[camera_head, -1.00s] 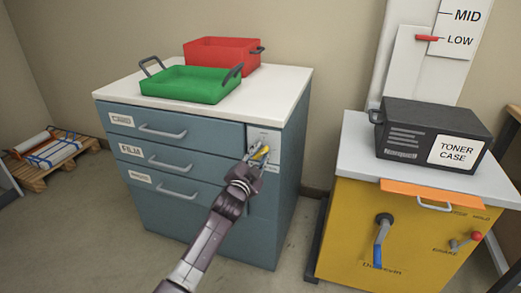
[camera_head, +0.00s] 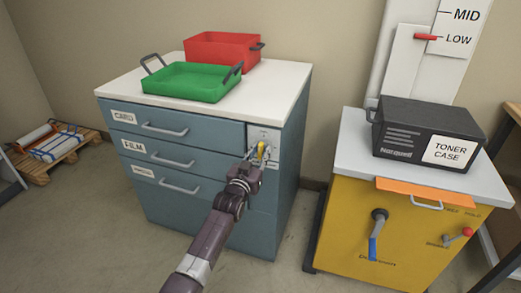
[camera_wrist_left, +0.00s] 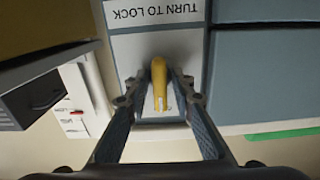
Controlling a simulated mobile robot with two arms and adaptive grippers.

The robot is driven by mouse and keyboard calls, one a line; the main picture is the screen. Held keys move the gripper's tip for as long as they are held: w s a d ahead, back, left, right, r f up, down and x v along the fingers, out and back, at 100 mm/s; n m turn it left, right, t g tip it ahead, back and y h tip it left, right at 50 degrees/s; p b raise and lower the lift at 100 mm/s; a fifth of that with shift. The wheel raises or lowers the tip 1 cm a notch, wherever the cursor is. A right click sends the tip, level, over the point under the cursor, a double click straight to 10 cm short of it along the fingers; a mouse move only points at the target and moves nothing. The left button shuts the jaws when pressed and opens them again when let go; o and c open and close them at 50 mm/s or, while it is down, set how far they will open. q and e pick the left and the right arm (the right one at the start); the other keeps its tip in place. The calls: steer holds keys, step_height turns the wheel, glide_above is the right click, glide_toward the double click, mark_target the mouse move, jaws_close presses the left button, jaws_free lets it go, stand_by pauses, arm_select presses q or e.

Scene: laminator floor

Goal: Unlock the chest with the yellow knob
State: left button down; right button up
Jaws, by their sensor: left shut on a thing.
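The chest (camera_head: 205,215) is a blue-grey drawer cabinet with a white top. A light lock plate (camera_head: 263,134) sits at the upper right of its front. The yellow knob (camera_head: 263,150) is on this plate. In the left wrist view the yellow knob (camera_wrist_left: 159,84) is long and narrow, and the plate (camera_wrist_left: 155,45) reads "TURN TO LOCK", upside down in that picture. My left gripper (camera_head: 257,157) is at the knob, and in the wrist view its two fingers (camera_wrist_left: 159,90) are shut on the knob's sides. My right gripper is not in view.
A green tray (camera_head: 187,83) and a red bin (camera_head: 222,48) stand on the chest. To the right is a yellow unit (camera_head: 350,215) with a crank (camera_head: 376,235) and a black toner case (camera_head: 425,125). A pallet (camera_head: 40,168) lies on the floor at left.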

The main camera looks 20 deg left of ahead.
arm_select(q)
steer(key=shift+f, duration=0.1)
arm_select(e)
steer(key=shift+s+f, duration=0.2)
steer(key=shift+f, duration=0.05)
arm_select(q)
steer(key=c, duration=2)
jaws_free()
steer(key=shift+o, duration=0.2)
steer(key=shift+s, duration=0.1)
steer(key=s, duration=1.2)
steer(key=shift+a, duration=0.25)
